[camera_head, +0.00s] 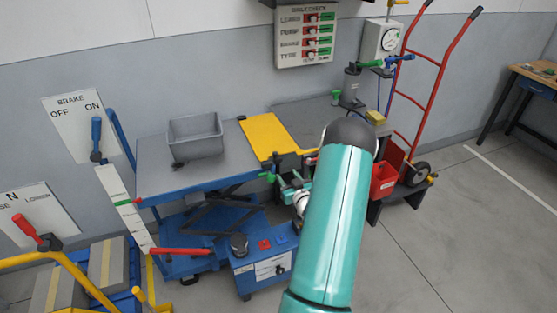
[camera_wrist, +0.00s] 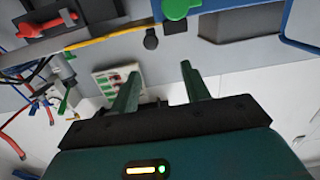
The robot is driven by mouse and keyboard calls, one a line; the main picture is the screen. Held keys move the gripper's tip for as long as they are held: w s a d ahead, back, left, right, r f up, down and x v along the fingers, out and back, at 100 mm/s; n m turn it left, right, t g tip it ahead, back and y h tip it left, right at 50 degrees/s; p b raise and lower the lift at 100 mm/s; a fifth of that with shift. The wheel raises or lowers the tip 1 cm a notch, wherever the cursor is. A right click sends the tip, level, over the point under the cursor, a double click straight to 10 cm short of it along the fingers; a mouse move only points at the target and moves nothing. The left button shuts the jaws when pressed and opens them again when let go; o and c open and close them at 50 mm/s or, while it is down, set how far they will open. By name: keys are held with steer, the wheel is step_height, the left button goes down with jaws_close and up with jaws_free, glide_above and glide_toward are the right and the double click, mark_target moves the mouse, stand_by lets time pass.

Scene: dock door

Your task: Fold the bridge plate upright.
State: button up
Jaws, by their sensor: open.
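The yellow bridge plate (camera_head: 270,137) lies flat in the head view, spanning from the grey-topped blue lift table (camera_head: 150,172) to the dark bench (camera_head: 310,117). In the wrist view, a thin yellow edge (camera_wrist: 112,35) that looks like the plate crosses above the fingers. My gripper (camera_head: 285,182) is just below the plate's near end, partly hidden by my teal arm. In the wrist view my gripper (camera_wrist: 160,76) has its two green fingers apart with nothing between them. A green knob (camera_wrist: 175,8) sits beyond the fingers; contact with it is not visible.
A grey bin (camera_head: 195,137) sits on the lift table. A red bin (camera_head: 384,180) and a red hand truck (camera_head: 430,90) stand right of my arm. A red lever (camera_head: 182,251) sticks out at the table's lower front. The floor at right is clear.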

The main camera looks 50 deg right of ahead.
mark_target(280, 160)
steer(key=shift+m+h, duration=0.3)
steer(key=x, duration=0.8)
steer(key=d+f+x, duration=0.1)
steer(key=x, duration=0.3)
steer(key=shift+d, duration=0.2)
jaws_close()
